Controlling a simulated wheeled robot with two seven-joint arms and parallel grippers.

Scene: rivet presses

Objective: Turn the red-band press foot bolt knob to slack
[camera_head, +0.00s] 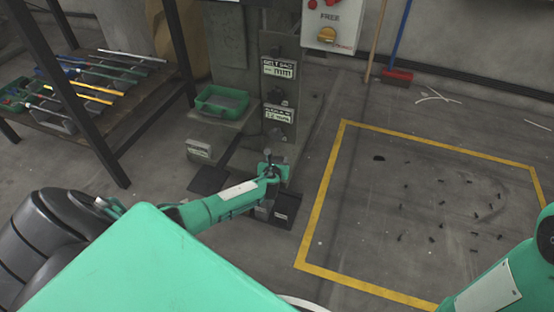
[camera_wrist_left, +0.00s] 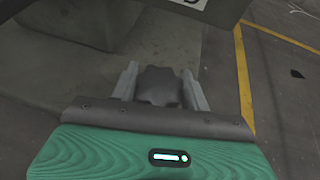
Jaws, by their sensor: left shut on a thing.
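My left gripper (camera_head: 268,172) is at the foot of the grey press (camera_head: 232,58), low near the floor. In the left wrist view a dark, lobed knob (camera_wrist_left: 159,86) sits between the two grey fingers of my left gripper (camera_wrist_left: 158,84), which is shut on it. The knob's shaft and base are hidden under the gripper. No red band shows clearly on this press. Of my right arm only a green link shows at the lower right of the head view; its gripper is out of view.
A green tray (camera_head: 221,101) sits on a ledge of the press. Labelled plates (camera_head: 278,68) are on its column, above dark knobs. A control box (camera_head: 331,24) is at upper right. A tool rack (camera_head: 70,95) stands left. Yellow-lined floor (camera_head: 420,205) lies right, with small dark bits scattered.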

